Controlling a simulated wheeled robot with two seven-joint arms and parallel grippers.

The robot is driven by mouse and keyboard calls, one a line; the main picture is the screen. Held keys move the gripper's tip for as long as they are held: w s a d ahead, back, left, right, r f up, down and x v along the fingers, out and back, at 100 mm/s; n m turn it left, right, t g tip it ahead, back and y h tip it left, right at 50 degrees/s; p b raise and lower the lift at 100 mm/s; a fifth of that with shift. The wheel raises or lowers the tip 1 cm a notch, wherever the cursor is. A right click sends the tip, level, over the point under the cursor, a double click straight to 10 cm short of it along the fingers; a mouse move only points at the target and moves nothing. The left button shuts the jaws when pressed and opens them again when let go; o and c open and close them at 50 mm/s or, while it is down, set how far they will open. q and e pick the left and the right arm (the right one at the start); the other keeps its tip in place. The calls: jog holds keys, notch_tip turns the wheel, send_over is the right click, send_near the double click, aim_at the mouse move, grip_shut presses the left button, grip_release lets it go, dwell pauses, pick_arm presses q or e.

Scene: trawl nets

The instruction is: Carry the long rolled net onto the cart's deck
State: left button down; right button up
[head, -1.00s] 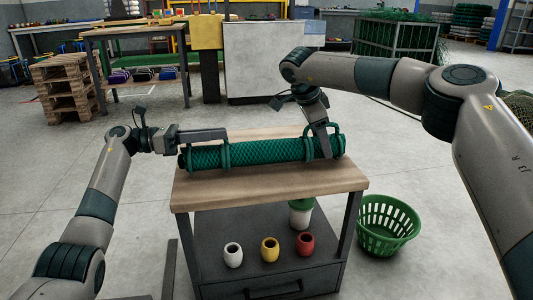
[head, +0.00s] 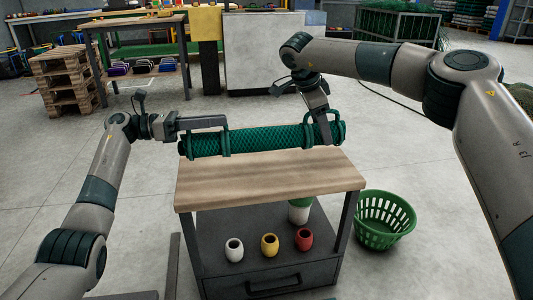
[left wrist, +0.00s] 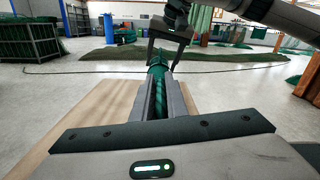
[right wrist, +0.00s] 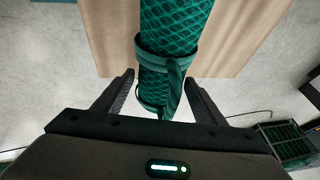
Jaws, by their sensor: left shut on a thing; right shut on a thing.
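The long rolled net (head: 262,139) is a green mesh roll with strap loops near both ends. It is held level just above the wooden-topped stand (head: 270,180). My left gripper (head: 226,121) is shut on the strap loop at the net's left end; part of the net shows beyond its fingers in the left wrist view (left wrist: 157,73). My right gripper (head: 325,138) is shut at the right-end loop, coming from above. In the right wrist view the net (right wrist: 176,28) runs between the fingers, and the exact grip is hidden. I cannot make out a cart's deck.
The stand's lower shelf holds a white pot (head: 234,250), a yellow pot (head: 270,245), a red pot (head: 304,239) and a green-and-white container (head: 300,210). A green basket (head: 385,220) is on the floor at right. Pallets (head: 66,80) are at back left.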

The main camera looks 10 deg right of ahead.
pick_arm(q)
jog(key=shift+r, duration=0.1)
pick_arm(e)
jog(key=shift+r, duration=0.15)
dwell(0.3)
